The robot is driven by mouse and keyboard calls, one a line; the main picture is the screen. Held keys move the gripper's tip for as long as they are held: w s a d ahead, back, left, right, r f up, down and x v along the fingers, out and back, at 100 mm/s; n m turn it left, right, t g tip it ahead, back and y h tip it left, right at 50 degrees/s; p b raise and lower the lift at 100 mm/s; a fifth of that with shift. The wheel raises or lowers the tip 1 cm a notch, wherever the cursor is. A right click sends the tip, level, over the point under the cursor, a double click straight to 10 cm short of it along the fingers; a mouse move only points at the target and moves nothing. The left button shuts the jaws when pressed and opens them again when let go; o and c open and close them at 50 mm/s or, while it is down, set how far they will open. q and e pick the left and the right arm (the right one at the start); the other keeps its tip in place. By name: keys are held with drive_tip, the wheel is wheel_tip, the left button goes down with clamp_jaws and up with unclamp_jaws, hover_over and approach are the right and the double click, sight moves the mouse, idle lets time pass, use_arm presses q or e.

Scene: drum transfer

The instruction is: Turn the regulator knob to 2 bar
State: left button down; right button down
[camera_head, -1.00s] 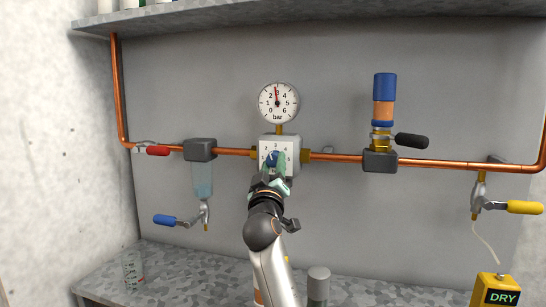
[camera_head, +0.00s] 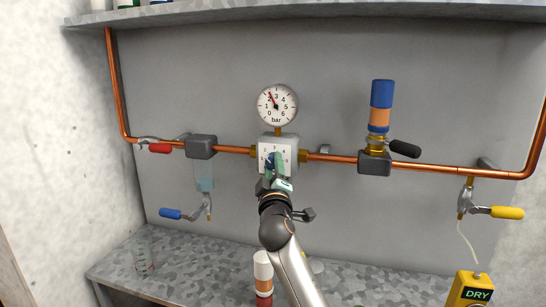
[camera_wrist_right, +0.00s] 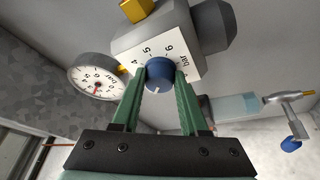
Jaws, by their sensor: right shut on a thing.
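The blue regulator knob (camera_wrist_right: 160,73) sits on the white scale plate of the grey regulator body (camera_head: 290,146), in the middle of the copper pipe. My right gripper (camera_head: 272,160) has its green fingers on both sides of the knob, shut on it; the wrist view shows this clearly. A white mark on the knob points toward the gripper palm in the wrist view. The round gauge (camera_head: 285,112) above has its red needle up and left, around 2 to 2.5. It also shows in the wrist view (camera_wrist_right: 90,72). My left gripper is out of view.
Left are a red-handled valve (camera_head: 160,148) and a blue-handled drain (camera_head: 171,214). Right are a blue-orange cylinder (camera_head: 380,116), a black lever (camera_head: 405,148) and a yellow-handled valve (camera_head: 507,212).

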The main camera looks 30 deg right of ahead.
idle(0.5)
drive_tip(key=shift+c, duration=2.2)
unclamp_jaws()
drive_tip(key=b+v, duration=0.1)
drive_tip(key=v, duration=1.1)
drive_tip(key=shift+s, duration=0.25)
drive_tip(key=shift+a, duration=0.1)
